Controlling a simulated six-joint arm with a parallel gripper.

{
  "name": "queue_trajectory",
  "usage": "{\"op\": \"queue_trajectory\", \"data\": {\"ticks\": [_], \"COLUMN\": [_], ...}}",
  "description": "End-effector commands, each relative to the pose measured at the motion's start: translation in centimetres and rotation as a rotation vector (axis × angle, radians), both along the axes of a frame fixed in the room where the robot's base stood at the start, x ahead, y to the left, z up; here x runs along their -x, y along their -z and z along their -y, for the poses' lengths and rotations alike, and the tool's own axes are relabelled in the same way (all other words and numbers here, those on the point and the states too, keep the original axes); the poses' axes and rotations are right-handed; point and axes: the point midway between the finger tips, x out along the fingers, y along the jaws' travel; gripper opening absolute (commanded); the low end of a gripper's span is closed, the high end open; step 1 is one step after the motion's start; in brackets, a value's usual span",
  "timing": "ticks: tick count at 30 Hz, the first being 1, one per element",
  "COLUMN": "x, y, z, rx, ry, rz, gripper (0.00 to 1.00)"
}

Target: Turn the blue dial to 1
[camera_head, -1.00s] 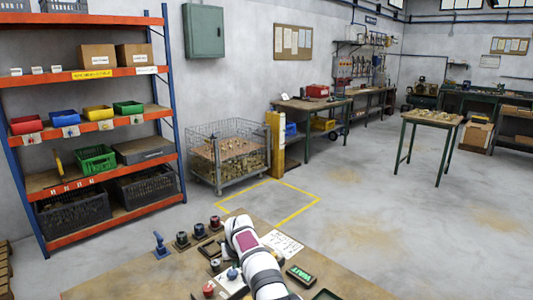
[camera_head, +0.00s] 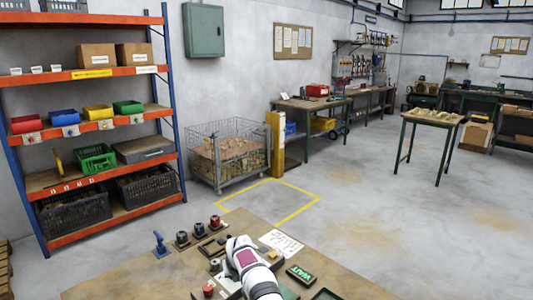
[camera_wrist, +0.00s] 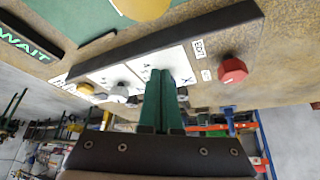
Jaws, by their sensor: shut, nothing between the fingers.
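My gripper (camera_wrist: 160,105) shows in the wrist view as two green fingers pressed together, with nothing seen between them. They reach over a panel with white labels (camera_wrist: 178,72) and hide part of it. The blue dial cannot be made out now; my fingers in the wrist view and my arm in the head view cover that area. A pale grey knob (camera_wrist: 118,92) stands left of the fingers and a red knob (camera_wrist: 232,70) stands to their right. Whether the fingertips touch anything is hidden.
The bench (camera_head: 130,284) also holds a red knob (camera_head: 209,288), a blue stand (camera_head: 161,244), several dark-based knobs, a white sheet (camera_head: 281,242) and a green WAIT sign (camera_head: 300,275). Bare bench top lies at the left. A yellow floor outline (camera_head: 300,211) is beyond.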

Motion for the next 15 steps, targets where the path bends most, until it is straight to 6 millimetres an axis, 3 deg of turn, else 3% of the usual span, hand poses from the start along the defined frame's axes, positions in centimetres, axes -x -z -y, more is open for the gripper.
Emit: {"op": "queue_trajectory", "data": {"ticks": [15], "x": [-0.53], "y": [-0.03], "z": [-0.32], "rx": [0.000], "ry": [-0.001], "rz": [0.001], "gripper": [0.00]}}
